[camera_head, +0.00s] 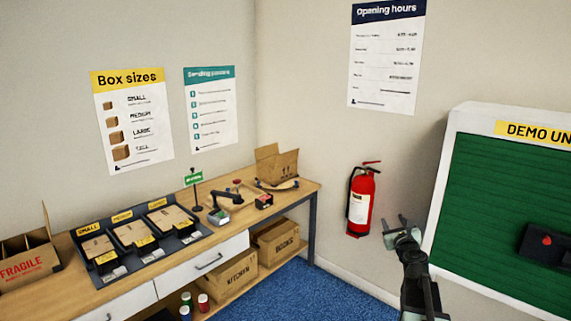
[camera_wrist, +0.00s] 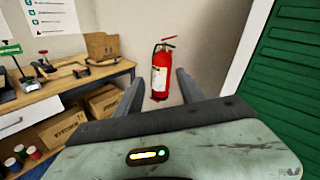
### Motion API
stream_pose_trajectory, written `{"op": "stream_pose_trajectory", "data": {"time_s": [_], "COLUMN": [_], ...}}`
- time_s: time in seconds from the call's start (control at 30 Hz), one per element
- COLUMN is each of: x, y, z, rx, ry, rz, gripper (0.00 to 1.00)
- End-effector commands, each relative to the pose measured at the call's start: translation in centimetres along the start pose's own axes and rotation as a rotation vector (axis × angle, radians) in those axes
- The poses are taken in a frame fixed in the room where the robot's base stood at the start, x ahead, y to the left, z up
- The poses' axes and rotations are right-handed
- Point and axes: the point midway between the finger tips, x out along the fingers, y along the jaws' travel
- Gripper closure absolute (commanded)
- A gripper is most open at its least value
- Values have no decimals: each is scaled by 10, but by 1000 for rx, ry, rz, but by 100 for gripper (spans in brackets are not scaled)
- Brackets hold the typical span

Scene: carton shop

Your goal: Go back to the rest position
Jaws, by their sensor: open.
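My gripper (camera_head: 403,222) is raised in front of the wall, to the right of the red fire extinguisher and left of the green shutter panel in the head view. Its two fingers are apart with nothing between them. In the wrist view the fingers of my gripper (camera_wrist: 157,88) stand open, and the fire extinguisher (camera_wrist: 161,72) shows beyond them, apart from them. The lower part of my arm runs down to the bottom edge of the head view.
A wooden workbench (camera_head: 305,190) stands left, with a tray of flat cartons (camera_head: 75,262), a FRAGILE box (camera_head: 30,262) and an open carton (camera_head: 277,165). A green shutter panel (camera_head: 490,215) stands right. Blue floor (camera_head: 300,295) is clear between.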

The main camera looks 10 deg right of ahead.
Motion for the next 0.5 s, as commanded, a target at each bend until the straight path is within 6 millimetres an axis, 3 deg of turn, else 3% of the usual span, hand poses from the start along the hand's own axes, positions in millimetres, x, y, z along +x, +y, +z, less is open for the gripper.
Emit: {"op": "stream_pose_trajectory", "data": {"time_s": [0.03, 0.1, 0.27, 0.4, 0.47, 0.5], "x": [0, -4, -37, -96, -131, -157], "y": [47, 108, 244, 351, 387, 403], "z": [11, 20, 26, 7, -12, -30], "rx": [-77, -209, -579, -1006, -1232, -1403], "ry": [-5, -12, -50, -116, -158, -189], "rz": [82, 200, 493, 797, 951, 1070], "gripper": [55, 55, 55, 55, 55, 55]}}
